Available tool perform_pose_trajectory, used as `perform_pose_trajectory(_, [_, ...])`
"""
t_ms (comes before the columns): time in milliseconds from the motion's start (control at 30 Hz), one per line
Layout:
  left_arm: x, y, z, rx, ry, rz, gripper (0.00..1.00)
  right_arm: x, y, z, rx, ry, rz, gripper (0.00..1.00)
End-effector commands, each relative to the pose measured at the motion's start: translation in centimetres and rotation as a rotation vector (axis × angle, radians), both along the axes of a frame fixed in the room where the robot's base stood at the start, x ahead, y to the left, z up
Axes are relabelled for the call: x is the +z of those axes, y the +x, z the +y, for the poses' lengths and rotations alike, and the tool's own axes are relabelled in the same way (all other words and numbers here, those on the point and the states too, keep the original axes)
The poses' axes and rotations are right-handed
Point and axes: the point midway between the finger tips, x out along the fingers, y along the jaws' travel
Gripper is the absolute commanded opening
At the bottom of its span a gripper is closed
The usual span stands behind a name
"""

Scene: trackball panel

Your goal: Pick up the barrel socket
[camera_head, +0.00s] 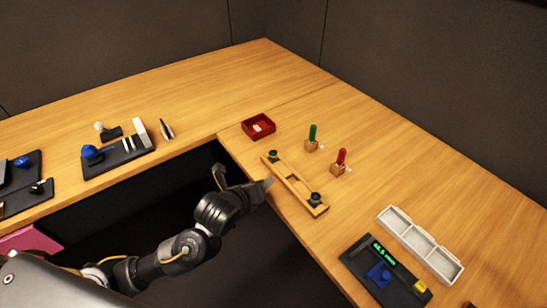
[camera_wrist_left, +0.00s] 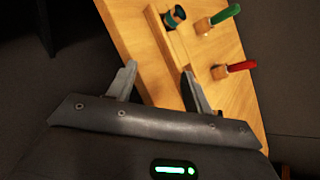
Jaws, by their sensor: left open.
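A long wooden holder (camera_head: 294,182) lies near the inner edge of the right-hand desk. A small dark green and black round piece sits at its far end (camera_head: 273,155) and a similar one at its near end (camera_head: 315,198). One of these pieces (camera_wrist_left: 174,17) shows at the top of the left wrist view. I cannot tell for sure which piece is the barrel socket. My left gripper (camera_head: 244,181) is open and empty beside the holder's left side, near the desk edge. In the left wrist view its fingers (camera_wrist_left: 160,72) are wide apart with bare wood and dark floor between them.
Green (camera_head: 313,132) and red (camera_head: 342,156) handled tools stand in wooden blocks right of the holder. A red tray (camera_head: 259,126) is behind it. A white compartment tray (camera_head: 409,232) and a black display panel (camera_head: 358,262) lie nearer. Black boards (camera_head: 112,162) lie left.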

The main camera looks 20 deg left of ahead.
Motion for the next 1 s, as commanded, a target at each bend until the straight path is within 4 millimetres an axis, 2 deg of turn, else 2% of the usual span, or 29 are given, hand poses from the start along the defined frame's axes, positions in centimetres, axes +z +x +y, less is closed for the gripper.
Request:
perform_pose_trajectory(200, [2.3,3.0,0.4,-0.177,0.359,-0.176,0.51,0.0,0.2,-0.4,0.001,-0.005,-0.002,0.4])
perform_pose_trajectory(333, [3.0,3.8,0.6,-0.224,0.473,-0.226,0.51,0.0,0.2,-0.5,0.001,-0.006,-0.002,0.4])
perform_pose_trajectory(567, [2.9,4.5,0.6,-0.236,0.509,-0.24,0.51,-0.1,0.3,-0.5,0.001,-0.006,-0.002,0.4])
perform_pose_trajectory(800, [1.6,7.8,0.0,-0.235,0.508,-0.239,0.51,-0.2,0.3,-0.4,0.001,-0.006,-0.002,0.4])
perform_pose_trajectory(1000, [1.0,9.1,-0.2,-0.236,0.504,-0.237,0.51,-0.1,0.3,-0.3,0.001,-0.005,-0.003,0.4])
